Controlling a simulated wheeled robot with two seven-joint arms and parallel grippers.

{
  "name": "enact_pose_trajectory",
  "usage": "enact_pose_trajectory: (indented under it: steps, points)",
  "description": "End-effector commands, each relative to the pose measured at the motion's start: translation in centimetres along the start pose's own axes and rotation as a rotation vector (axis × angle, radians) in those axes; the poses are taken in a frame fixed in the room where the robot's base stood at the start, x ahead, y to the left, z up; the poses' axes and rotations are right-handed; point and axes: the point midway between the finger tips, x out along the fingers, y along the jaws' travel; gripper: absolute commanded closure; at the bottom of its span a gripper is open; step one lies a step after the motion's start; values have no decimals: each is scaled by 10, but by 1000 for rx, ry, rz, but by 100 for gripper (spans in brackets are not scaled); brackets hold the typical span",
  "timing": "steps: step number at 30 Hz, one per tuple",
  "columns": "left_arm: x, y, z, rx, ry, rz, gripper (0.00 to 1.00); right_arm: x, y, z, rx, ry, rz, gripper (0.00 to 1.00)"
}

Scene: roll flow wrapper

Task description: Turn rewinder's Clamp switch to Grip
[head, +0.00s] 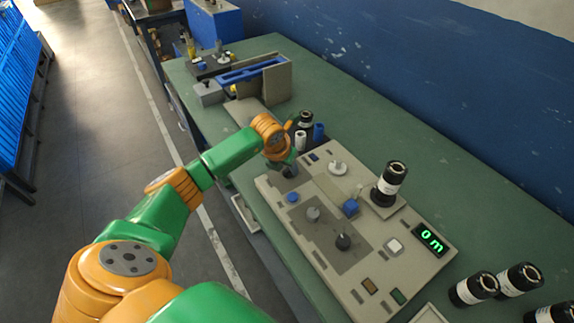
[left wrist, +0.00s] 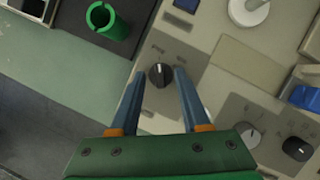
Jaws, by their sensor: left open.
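A small black rotary switch (left wrist: 160,75) with a white pointer line sits on the beige rewinder panel (left wrist: 228,85) in the left wrist view. Its pointer faces up in that picture; small labels above it are too blurred to read surely. My left gripper (left wrist: 159,71) is open, with one blue finger on each side of the switch. I cannot tell whether the fingers touch it. In the head view my left gripper (head: 289,168) is over the far left corner of the rewinder (head: 382,267) and hides the switch. My right gripper is not in view.
The panel also has a grey knob (left wrist: 249,138), a black knob (left wrist: 297,149), a blue block (head: 350,207) and a lit green display (head: 431,240). A dark roll (head: 389,184) stands on it. A green ring (left wrist: 108,20) is beside the panel. More rolls (head: 474,288) stand at right.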

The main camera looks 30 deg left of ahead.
Motion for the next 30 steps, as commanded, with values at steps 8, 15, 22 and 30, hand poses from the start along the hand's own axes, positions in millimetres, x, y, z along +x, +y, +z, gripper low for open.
enact_pose_trajectory:
  steps: [8,15,22,30]
  points:
    - [1,0,0,0,0,-1,73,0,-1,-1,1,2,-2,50]
    - [1,0,0,0,-1,-1,100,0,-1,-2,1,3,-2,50]
    - [2,0,0,18,-1,-9,100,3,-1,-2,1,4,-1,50]
    - [4,2,0,147,-4,-62,100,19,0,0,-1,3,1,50]
